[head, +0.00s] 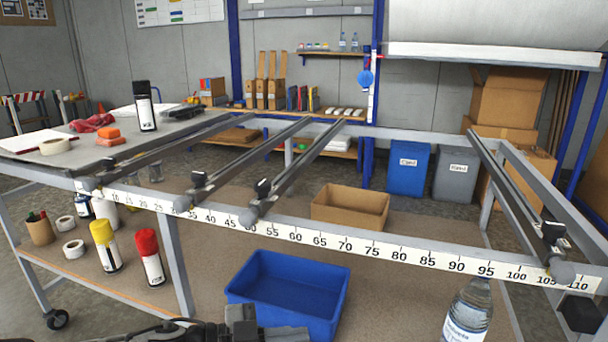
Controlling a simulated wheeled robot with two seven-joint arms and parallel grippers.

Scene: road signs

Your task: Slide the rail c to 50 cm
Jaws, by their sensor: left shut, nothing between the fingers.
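Several grey rails lie across a frame with a white numbered scale strip (408,254) along its front bar. No rail letters are readable, so I cannot tell for sure which is rail c. The third rail from the left (290,168) has its round front knob (248,217) just right of the 45 mark, covering the scale there. My left gripper (255,328) is shut and empty at the bottom edge, apart from the rails.
A blue bin (285,303), a cardboard box (350,206), a yellow can (106,246), a red can (149,257) and a water bottle (468,312) stand below the rails. A grey tabletop (60,172) is at left. The scale between 55 and 100 is clear of rails.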

